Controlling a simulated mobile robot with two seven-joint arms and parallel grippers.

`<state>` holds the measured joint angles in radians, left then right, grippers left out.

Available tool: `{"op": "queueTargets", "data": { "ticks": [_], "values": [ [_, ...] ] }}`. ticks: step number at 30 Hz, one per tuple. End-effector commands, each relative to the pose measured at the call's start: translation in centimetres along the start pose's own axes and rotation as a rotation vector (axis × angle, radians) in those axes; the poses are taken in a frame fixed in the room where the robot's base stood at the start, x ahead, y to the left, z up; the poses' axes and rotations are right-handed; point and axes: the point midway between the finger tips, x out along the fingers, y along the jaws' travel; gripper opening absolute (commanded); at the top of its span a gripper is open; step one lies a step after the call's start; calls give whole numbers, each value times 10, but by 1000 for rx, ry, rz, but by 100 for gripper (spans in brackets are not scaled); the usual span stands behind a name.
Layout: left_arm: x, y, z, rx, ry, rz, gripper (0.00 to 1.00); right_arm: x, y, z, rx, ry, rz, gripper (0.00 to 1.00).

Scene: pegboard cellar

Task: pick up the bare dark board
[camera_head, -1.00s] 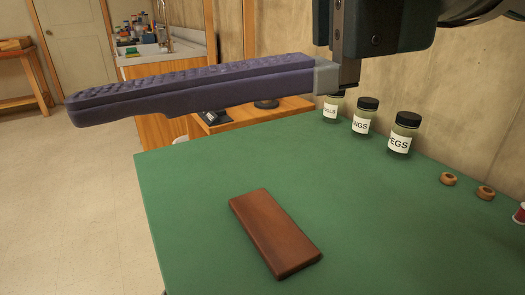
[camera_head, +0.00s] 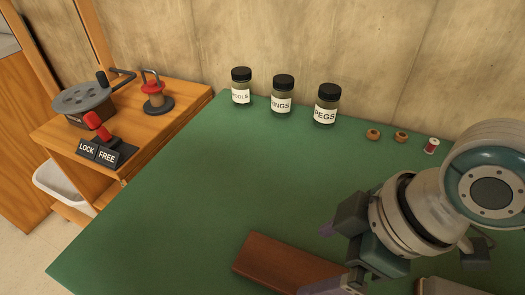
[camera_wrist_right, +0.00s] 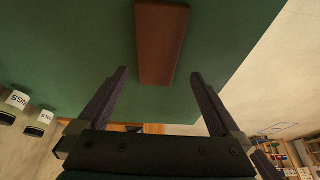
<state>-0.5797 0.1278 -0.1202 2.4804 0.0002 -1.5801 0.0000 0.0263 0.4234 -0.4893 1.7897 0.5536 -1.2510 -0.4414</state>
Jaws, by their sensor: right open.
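The bare dark board (camera_head: 272,262) is a plain red-brown slab lying flat on the green table top (camera_head: 180,215), at the bottom of the head view. My right gripper (camera_head: 315,260) is over its right end and hides part of it. In the right wrist view the board (camera_wrist_right: 161,42) runs away from the open fingers (camera_wrist_right: 158,74), its near end showing between the two fingertips. Nothing is held. I cannot tell how high the fingertips are above the board. My left gripper is not in view.
Labelled jars (camera_head: 326,105) stand along the wall at the back of the table. Two wooden rings (camera_head: 373,134) and a red spool (camera_head: 431,146) are right of them. A wooden stand (camera_head: 150,135) with a LOCK/FREE lever (camera_head: 99,127) is at the left. The table's left part is clear.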

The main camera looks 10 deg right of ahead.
Motion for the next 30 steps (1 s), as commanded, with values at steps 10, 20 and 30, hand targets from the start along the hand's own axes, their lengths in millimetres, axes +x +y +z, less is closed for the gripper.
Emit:
{"op": "queueTargets", "data": {
  "ticks": [10,20,30],
  "values": [
    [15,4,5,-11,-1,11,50,44,2,1,1,2,3,100],
    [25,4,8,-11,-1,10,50,77,3,0,-1,4,7,100],
    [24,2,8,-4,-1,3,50,76,3,0,-1,3,8,81]
  ]
}}
